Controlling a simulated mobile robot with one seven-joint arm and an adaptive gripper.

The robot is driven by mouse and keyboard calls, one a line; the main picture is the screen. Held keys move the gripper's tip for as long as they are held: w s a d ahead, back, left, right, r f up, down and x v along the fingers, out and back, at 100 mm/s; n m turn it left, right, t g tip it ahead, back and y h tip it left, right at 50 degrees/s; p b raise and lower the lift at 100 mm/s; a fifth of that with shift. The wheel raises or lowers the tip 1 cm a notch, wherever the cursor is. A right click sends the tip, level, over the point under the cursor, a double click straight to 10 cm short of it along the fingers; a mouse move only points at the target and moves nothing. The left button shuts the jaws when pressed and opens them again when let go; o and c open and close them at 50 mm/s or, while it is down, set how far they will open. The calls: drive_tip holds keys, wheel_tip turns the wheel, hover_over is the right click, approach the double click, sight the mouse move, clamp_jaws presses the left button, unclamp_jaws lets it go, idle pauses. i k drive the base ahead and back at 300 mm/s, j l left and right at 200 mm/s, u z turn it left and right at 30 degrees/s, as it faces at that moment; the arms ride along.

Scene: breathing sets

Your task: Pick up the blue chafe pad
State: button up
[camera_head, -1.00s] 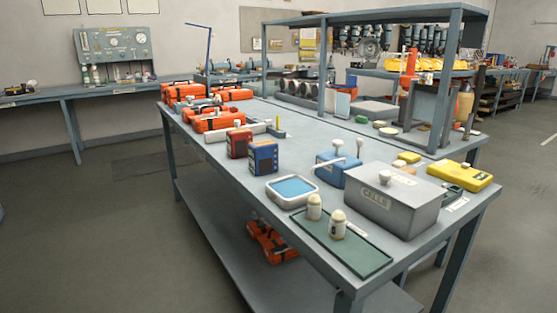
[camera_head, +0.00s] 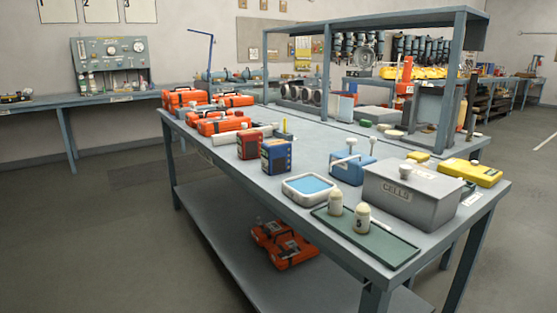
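A flat light blue square (camera_head: 310,184) lies in a shallow pale-rimmed tray (camera_head: 289,194) near the front edge of the workbench. It is the only flat blue pad-like thing I see, but I cannot tell for sure that it is the chafe pad. My gripper is not in view.
The workbench (camera_head: 238,178) holds red and blue boxes (camera_head: 263,152), a grey CELLS box (camera_head: 405,193), two pale bottles on a green mat (camera_head: 390,248), a blue box (camera_head: 350,170) and a yellow case (camera_head: 472,172). Orange cases (camera_head: 285,247) lie on its lower shelf. Floor at left is clear.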

sight(276, 159)
drive_tip(key=i+u, duration=0.5)
drive_tip(key=i+l+u, duration=0.1)
drive_tip(key=i+u, duration=0.25)
drive_tip(key=u, duration=0.15)
